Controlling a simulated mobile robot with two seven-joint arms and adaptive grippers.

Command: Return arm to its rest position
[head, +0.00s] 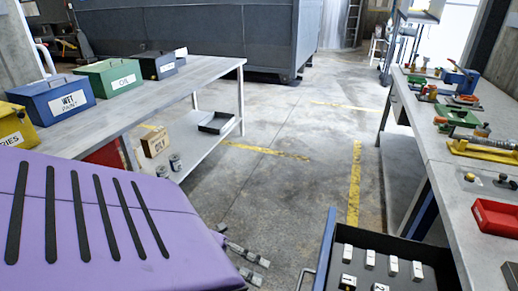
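My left gripper (258,268) shows at the lower middle of the head view, past the right edge of a large purple surface with black slots that hides its base. Its two grey fingers look apart, with nothing seen between them. It hangs over the floor, left of an open drawer (412,268). My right gripper is not in view.
On the left bench (205,75) stand yellow (12,125), blue (55,100), green (108,77) and dark (155,65) boxes. The right bench (440,155) holds tools and a red tray (495,218). A dark compactor (200,35) stands behind. The floor between is clear.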

